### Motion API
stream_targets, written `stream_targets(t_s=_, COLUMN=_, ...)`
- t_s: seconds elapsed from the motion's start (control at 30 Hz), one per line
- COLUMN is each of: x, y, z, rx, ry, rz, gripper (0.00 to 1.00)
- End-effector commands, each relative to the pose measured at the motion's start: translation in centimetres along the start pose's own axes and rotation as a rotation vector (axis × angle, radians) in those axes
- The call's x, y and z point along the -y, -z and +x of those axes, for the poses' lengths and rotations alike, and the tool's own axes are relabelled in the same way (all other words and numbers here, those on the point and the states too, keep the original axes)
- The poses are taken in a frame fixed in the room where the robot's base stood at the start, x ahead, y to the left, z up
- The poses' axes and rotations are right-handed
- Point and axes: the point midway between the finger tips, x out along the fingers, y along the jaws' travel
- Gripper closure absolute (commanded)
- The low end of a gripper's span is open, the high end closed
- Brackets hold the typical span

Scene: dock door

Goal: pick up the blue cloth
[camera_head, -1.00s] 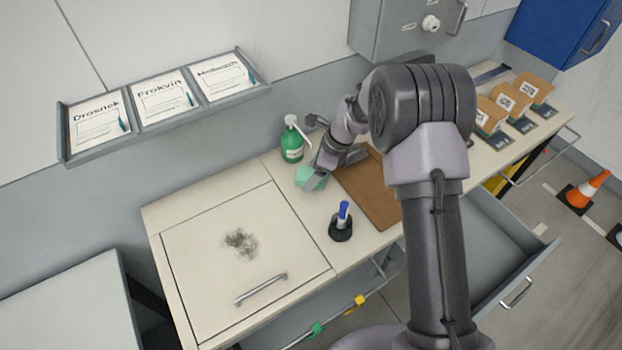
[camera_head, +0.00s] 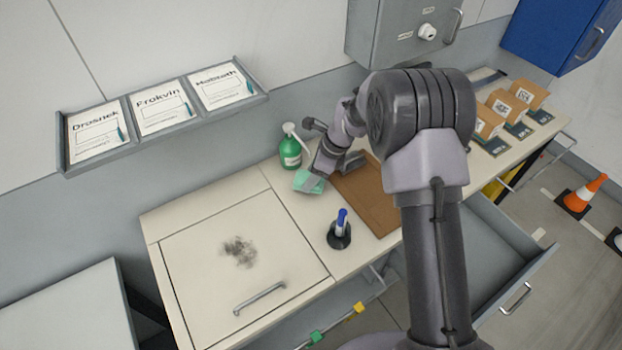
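A teal-green, cloth-like piece (camera_head: 306,181) lies on the bench beside the brown board; it looks more green than blue. I see no other cloth. My gripper (camera_head: 314,184) reaches down from the right and is right at this piece, overlapping its right side. The fingers are small and partly hidden, so I cannot tell whether they are open or closed on it.
A green spray bottle (camera_head: 290,150) stands just behind the cloth. A black holder with a blue marker (camera_head: 340,232) stands in front. The brown board (camera_head: 366,196) lies to the right. A smudged lid (camera_head: 205,262) covers the left bench. A drawer (camera_head: 500,262) is open.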

Motion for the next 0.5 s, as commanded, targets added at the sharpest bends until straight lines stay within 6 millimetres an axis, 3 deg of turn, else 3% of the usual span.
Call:
stream_targets(t_s=0.1, x=0.1, y=-0.8, z=-1.9, rx=0.0, ry=0.002, rz=-0.002, gripper=0.93)
stream_targets(t_s=0.27, x=0.0, y=2.4, z=-2.9, rx=0.0, ry=0.001, rz=0.004, gripper=0.93)
stream_targets(t_s=0.5, x=0.1, y=9.5, z=-5.9, rx=0.0, ry=0.003, rz=0.005, gripper=0.93)
